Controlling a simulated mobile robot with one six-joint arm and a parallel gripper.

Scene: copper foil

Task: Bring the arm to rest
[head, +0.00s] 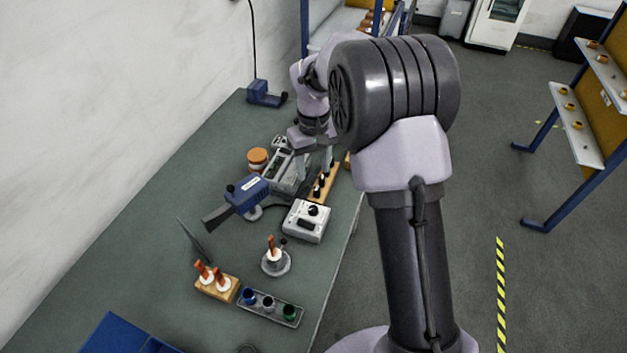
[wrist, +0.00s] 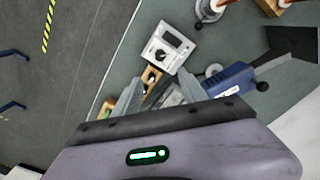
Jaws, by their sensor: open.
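My arm (head: 405,250) rises in front of the head camera and reaches out over the workbench (head: 130,230). My gripper (head: 314,165) is above the bench's far right part, pointing down. In the wrist view my gripper (wrist: 158,84) shows two grey fingers spread apart with nothing held between them. I cannot tell how high the fingertips are above these.
Closer are a wooden holder (head: 217,287) and a tray of coloured cups (head: 270,307).

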